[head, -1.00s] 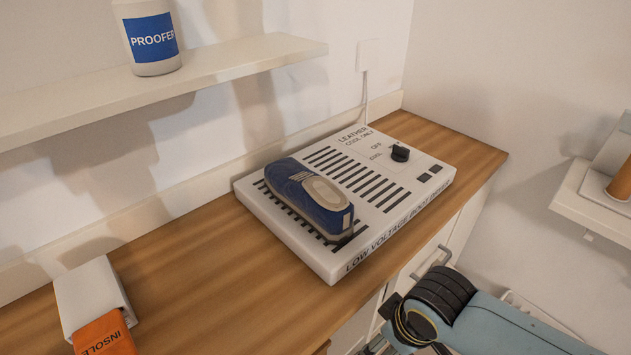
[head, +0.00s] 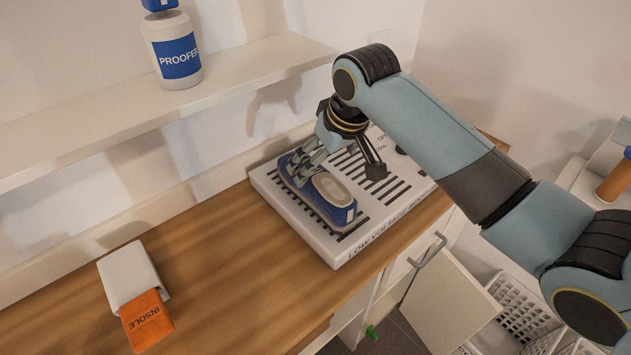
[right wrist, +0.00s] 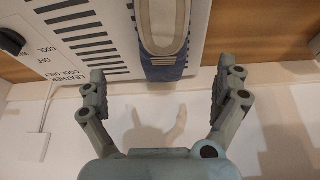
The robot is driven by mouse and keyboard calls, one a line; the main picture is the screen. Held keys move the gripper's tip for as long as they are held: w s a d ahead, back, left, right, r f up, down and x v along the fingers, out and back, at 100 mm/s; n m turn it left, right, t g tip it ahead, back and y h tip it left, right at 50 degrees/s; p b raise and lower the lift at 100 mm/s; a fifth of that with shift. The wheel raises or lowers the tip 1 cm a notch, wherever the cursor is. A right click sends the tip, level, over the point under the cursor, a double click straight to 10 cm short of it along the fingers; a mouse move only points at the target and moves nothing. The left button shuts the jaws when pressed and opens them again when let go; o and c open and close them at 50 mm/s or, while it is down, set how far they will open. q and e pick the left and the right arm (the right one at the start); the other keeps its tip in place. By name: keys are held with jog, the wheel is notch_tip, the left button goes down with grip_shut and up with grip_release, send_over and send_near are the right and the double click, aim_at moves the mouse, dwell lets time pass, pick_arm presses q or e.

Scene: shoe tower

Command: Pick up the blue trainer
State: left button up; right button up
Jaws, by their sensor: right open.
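The blue trainer (head: 335,208) lies on the white slatted dryer (head: 290,222) on the wooden counter. It has a blue upper and a pale opening. My right gripper (head: 338,172) is open above the dryer at the trainer's far end, and one finger overlaps the trainer in the head view. In the right wrist view the trainer (right wrist: 165,30) shows between and beyond the open fingers of the gripper (right wrist: 162,88), with no finger closed on it. Whether a finger touches it cannot be told. My left gripper is not in view.
A proofer bottle (head: 178,58) stands on the wall shelf (head: 245,82) behind. A white box with an orange insole packet (head: 148,320) lies at the counter's left. A cabinet door (head: 450,310) hangs open below, by a white basket (head: 525,305). The counter between packet and dryer is clear.

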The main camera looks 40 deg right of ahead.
aim_at(317, 174)
jog(key=x, duration=0.8)
jog(key=shift+w+a+f, duration=0.2)
jog(key=shift+f, duration=0.05)
jog(key=shift+c, duration=0.3)
jog(key=shift+r, duration=0.1)
jog(key=c, duration=1.4)
jog(key=shift+c, duration=0.2)
